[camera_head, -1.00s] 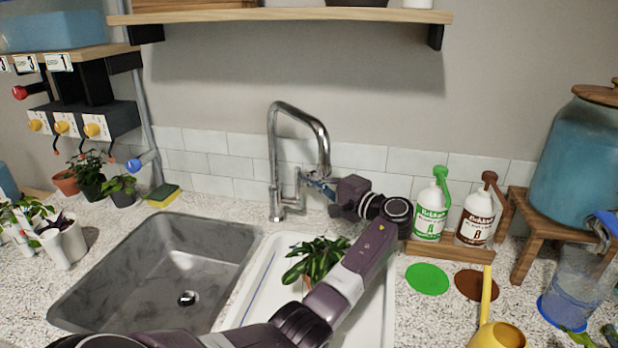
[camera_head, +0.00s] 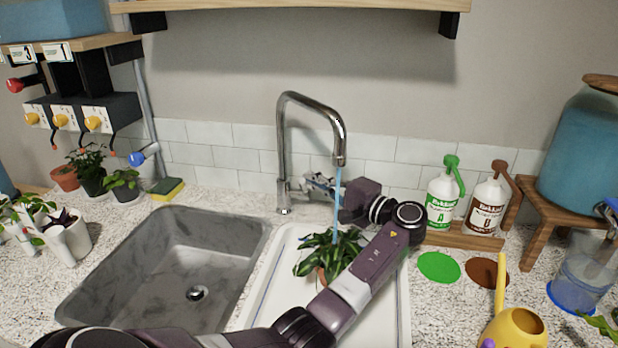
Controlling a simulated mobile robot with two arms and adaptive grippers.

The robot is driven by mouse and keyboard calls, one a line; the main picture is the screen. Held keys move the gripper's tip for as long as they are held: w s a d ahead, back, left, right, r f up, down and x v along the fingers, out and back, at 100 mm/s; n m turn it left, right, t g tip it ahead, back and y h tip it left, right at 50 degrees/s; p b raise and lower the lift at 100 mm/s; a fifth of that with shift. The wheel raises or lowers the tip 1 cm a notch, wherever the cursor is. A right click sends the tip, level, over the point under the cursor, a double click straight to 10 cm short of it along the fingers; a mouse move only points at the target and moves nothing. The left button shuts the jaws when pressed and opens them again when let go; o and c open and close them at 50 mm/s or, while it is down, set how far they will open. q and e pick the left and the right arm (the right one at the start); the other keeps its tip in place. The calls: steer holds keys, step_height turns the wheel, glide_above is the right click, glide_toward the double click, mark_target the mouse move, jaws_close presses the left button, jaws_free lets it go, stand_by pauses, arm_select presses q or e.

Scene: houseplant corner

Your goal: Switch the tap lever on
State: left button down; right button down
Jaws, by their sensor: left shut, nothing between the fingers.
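The chrome tap (camera_head: 283,150) stands behind the sinks with its arched spout turned to the right. A thin blue stream of water (camera_head: 337,190) falls from the spout onto a leafy potted plant (camera_head: 322,250) in the white basin (camera_head: 275,285). My left gripper (camera_head: 312,184) is shut and empty, with its fingertips close beside the lower tap body where the lever sits. The fingers largely hide the lever, and I cannot tell whether they touch it. My right gripper is not in view.
A grey sink (camera_head: 170,262) lies to the left of the white basin. Bottle A (camera_head: 443,200) and bottle B (camera_head: 486,207) stand at the right. A yellow watering can (camera_head: 515,328) is at the front right. A shelf (camera_head: 300,5) hangs above the tap.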

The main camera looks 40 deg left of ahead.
arm_select(q)
steer(key=d, duration=1.2)
steer(key=shift+s+d, duration=0.15)
steer(key=shift+d, duration=0.05)
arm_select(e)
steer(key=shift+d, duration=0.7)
arm_select(q)
steer(key=shift+r, duration=0.15)
